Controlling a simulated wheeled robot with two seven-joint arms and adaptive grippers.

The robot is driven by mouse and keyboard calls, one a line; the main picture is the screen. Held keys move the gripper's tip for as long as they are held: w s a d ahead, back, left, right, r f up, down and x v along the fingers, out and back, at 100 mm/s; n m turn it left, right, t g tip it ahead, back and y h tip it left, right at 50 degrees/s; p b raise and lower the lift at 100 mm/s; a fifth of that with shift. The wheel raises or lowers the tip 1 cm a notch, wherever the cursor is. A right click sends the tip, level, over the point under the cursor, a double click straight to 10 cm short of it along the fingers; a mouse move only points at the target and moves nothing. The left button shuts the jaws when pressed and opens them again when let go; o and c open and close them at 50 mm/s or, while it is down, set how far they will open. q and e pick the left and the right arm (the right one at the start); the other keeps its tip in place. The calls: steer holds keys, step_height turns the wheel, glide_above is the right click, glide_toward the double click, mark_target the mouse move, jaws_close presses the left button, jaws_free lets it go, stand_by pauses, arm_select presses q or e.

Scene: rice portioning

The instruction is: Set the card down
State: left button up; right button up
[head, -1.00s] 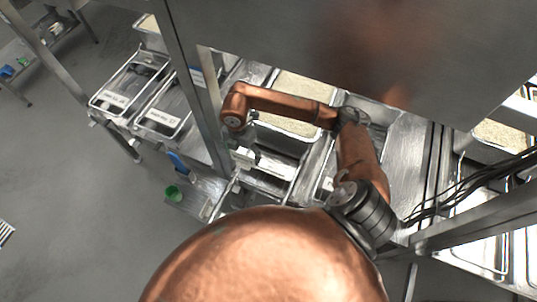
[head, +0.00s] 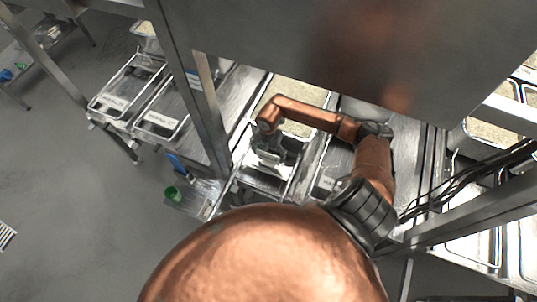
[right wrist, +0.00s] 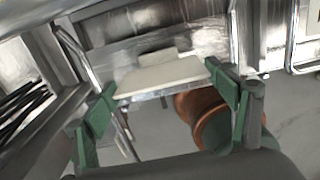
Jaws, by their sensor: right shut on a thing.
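A white card (right wrist: 165,75) spans the space between the green fingertips of my right gripper (right wrist: 160,88) in the right wrist view. The gripper is shut on it. In the head view my right gripper (head: 272,148) points down over a wire-framed tray area on the steel counter, with the pale card (head: 268,161) beneath it. I cannot tell whether the card touches the surface below. My left gripper is not in view.
Rice (head: 300,90) fills a bin behind my right arm. Two labelled wire-framed trays (head: 161,121) stand at the left, past a steel post (head: 190,85). A green container (head: 172,193) and a blue item (head: 175,162) are on a low shelf. A steel panel hangs above.

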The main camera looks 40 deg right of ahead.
steer(key=shift+f, duration=0.65)
steer(key=o, duration=0.9)
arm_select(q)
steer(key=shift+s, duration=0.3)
arm_select(e)
steer(key=shift+r, duration=0.5)
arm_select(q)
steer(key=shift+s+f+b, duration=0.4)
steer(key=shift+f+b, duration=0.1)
arm_select(e)
step_height(320, 180, up, 11)
steer(key=shift+r, duration=0.2)
